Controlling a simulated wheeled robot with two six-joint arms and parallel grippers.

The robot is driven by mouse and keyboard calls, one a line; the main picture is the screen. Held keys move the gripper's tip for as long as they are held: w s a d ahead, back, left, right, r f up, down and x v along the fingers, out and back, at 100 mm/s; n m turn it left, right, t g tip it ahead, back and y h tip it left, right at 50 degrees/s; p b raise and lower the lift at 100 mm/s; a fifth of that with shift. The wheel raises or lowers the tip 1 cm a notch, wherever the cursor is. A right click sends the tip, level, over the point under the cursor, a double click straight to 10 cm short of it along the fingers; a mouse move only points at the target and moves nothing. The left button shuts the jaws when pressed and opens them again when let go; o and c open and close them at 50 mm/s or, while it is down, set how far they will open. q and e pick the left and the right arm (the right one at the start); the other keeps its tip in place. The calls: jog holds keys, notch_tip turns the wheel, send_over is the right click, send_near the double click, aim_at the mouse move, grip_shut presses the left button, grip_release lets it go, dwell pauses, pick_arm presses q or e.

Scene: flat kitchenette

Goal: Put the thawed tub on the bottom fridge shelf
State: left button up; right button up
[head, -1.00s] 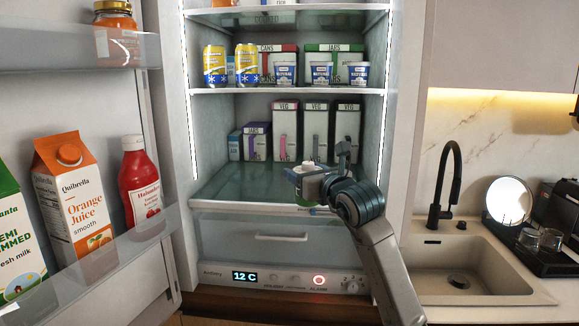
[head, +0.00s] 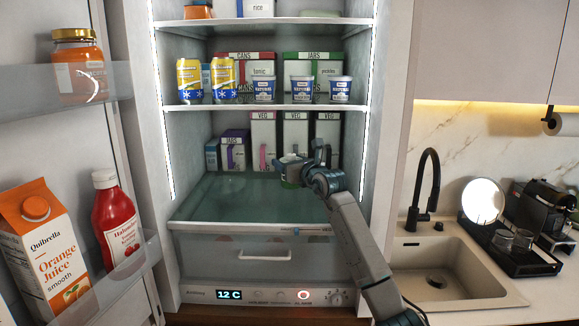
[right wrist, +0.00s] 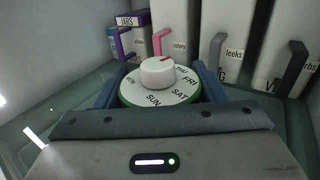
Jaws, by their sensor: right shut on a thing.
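The tub (head: 290,181) is round with a green rim and a white dial lid marked with days of the week. In the right wrist view the tub (right wrist: 160,92) sits upright between my finger pads. My right gripper (head: 297,164) is shut on it, inside the fridge over the bottom glass shelf (head: 225,205), right of centre. I cannot tell if the tub's base touches the shelf. The gripper hides part of the tub. My left gripper is not in view.
Tall veg boxes (head: 263,135) and a smaller jars box (head: 235,150) stand behind the tub. Cans (head: 189,80) and small tubs (head: 302,90) fill the shelf above. The open door with a juice carton (head: 45,245) is at left. The bottom shelf's front and left are clear.

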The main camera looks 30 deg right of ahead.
jog(key=shift+f+p, duration=0.3)
jog(key=shift+p, duration=0.3)
notch_tip(320, 180, down, 2)
jog(key=shift+w+f+p, duration=0.1)
jog(key=shift+p, duration=0.6)
jog(key=shift+d+f, duration=0.1)
jog(key=shift+f, duration=0.35)
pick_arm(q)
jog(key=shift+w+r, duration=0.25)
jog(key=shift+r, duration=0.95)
pick_arm(e)
jog(key=o, duration=1.2)
